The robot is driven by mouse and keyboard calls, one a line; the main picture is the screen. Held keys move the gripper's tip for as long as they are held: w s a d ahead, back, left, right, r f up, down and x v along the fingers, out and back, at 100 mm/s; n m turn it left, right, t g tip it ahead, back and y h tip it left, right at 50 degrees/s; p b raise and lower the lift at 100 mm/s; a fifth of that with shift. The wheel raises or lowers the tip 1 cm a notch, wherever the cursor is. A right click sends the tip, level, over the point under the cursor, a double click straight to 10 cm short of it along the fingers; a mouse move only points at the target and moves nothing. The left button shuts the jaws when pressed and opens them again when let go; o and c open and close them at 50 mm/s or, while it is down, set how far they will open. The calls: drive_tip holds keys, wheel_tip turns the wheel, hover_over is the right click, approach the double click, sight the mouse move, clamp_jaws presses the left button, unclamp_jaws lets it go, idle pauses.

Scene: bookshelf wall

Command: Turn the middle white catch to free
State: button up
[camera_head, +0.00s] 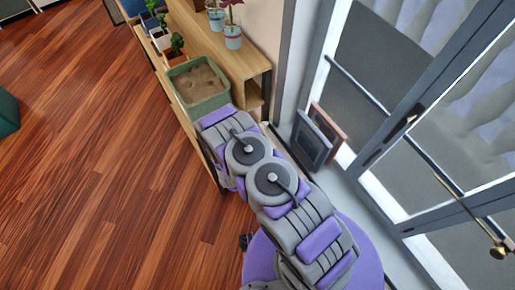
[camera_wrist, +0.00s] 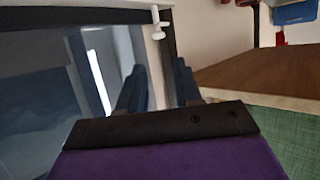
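A small white catch (camera_wrist: 157,24) shows at the top middle of the wrist view, against a dark upright frame. In the head view my arm hides the gripper, and I cannot make out the catch.
A wooden shelf (camera_head: 235,62) with a green planter (camera_head: 202,105) and potted plants stands beside my arm. The wood floor (camera_head: 90,150) at the left is clear.

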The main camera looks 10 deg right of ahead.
drive_tip(key=shift+v, duration=2.6)
drive_tip(key=w+a+r+m+g+y, duration=0.25)
drive_tip(key=a+r+g+y, duration=0.2)
drive_tip(key=a+r, duration=0.35)
drive_tip(key=s+a+r+n+g+y, duration=0.1)
drive_tip(key=s+r+g, duration=0.1)
drive_tip(key=r, duration=0.5)
drive_tip(key=s+a+r+n+g+y, duration=0.1)
drive_tip(key=r+n+g, duration=0.1)
drive_tip(key=r, duration=0.5)
drive_tip(key=s+d+r+n+g, duration=0.1)
drive_tip(key=s+d+r, duration=0.4)
drive_tip(key=s, duration=0.5)
drive_tip(key=s+d+r+n+g+h, duration=0.1)
drive_tip(key=s+d+r+g, duration=0.1)
drive_tip(key=s+d+r, duration=0.3)
drive_tip(key=s+d+r+n+g, duration=0.1)
drive_tip(key=s+d+r, duration=0.4)
drive_tip(key=s+r, duration=0.6)
drive_tip(key=s+g, duration=0.1)
drive_tip(key=s, duration=0.4)
drive_tip(key=shift+n+g, duration=0.35)
